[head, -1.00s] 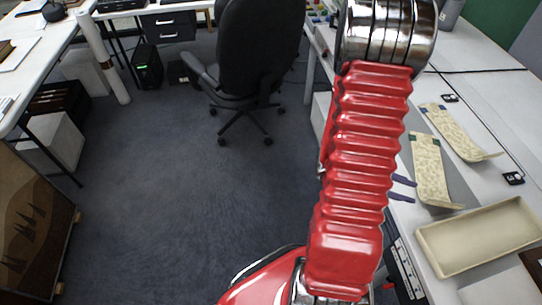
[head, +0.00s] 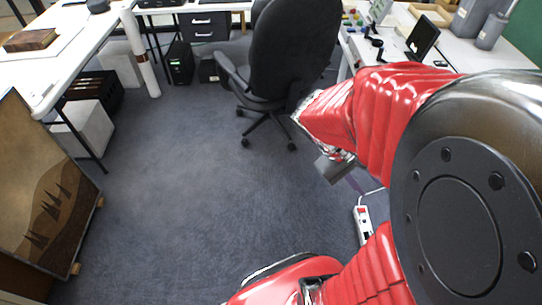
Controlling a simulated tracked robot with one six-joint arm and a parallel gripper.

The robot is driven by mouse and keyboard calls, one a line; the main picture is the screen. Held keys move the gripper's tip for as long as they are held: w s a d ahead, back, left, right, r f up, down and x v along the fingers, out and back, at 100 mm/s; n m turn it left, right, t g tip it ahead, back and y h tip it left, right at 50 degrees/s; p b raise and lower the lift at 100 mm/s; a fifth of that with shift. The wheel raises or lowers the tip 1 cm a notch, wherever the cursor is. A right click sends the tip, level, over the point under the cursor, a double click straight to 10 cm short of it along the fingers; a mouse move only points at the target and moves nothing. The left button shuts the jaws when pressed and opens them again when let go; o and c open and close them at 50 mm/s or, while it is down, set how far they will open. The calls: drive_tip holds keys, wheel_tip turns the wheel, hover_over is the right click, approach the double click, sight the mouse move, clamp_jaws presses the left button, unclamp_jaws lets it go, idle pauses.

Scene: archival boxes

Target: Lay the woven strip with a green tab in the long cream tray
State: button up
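My red arm fills the right of the head view and covers that part of the work table. No woven strip, green tab or cream tray shows now; the place where they lay is behind my arm or beyond the frame.
A black office chair (head: 292,60) stands on open carpet ahead. A dark tablet on a stand (head: 422,38) and grey canisters (head: 490,30) stand on the far table.

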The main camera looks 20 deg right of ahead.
drive_tip(key=w+a+r+t+y, duration=0.3)
drive_tip(key=a+r, duration=0.3)
drive_tip(key=a, duration=0.5)
drive_tip(key=w+a+r+t+y, duration=0.3)
drive_tip(key=a+r+t, duration=0.2)
drive_tip(key=a, duration=0.7)
drive_tip(key=shift+w+r+t, duration=0.25)
drive_tip(key=shift+r+t, duration=0.05)
drive_tip(key=shift+r, duration=0.1)
drive_tip(key=shift+o, duration=0.6)
drive_tip(key=shift+d, duration=0.1)
